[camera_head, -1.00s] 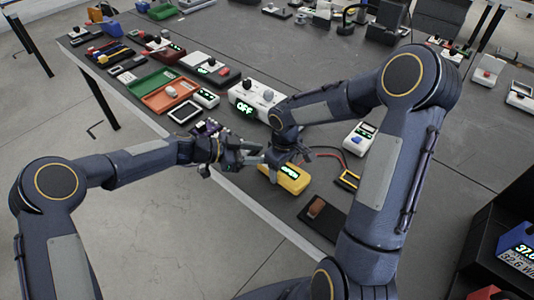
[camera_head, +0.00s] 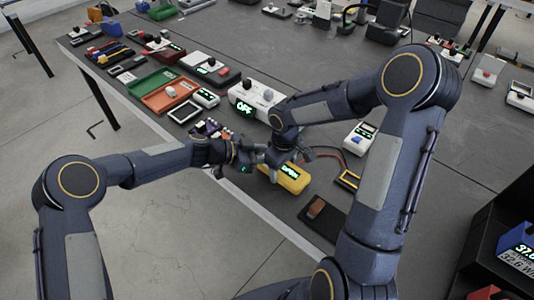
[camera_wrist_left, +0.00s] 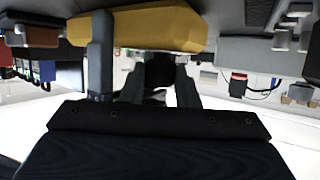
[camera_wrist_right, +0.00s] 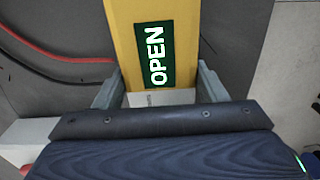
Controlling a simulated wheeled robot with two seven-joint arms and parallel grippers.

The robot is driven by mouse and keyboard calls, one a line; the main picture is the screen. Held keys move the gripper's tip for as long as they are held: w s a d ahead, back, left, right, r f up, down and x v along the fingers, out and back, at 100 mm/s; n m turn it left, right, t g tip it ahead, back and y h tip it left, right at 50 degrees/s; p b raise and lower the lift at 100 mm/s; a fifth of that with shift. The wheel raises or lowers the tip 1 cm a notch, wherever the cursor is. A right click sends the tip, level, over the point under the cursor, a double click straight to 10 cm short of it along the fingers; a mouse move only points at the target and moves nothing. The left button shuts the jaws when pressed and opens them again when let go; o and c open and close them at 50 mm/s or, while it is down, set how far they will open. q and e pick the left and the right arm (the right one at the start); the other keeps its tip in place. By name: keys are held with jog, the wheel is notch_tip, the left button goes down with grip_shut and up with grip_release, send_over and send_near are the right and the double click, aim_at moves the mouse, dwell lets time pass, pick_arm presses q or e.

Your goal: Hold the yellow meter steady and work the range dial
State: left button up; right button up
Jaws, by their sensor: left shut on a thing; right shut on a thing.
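The yellow meter (camera_head: 292,179) is at the table's near edge, its green display lit. In the right wrist view the yellow meter (camera_wrist_right: 124,28) shows OPEN on its screen. My right gripper (camera_head: 275,165) is shut on the meter, one finger at each side of its body. The dial is mostly hidden.
A white box reading OFF (camera_head: 245,96) stands behind the grippers. A red cable (camera_head: 326,155) runs from the meter to the right, near a white handheld device (camera_head: 358,138). A dark plate with a brown switch (camera_head: 316,207) lies at the near right. Free floor is at the left.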

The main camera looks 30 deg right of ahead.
pick_arm(q)
jog(key=shift+a+n+t, duration=0.1)
jog(key=shift+n+t, duration=0.6)
jog(key=shift+t, duration=0.1)
jog(key=o, duration=0.7)
jog(key=v, duration=1.2)
jog(key=shift+o, duration=0.2)
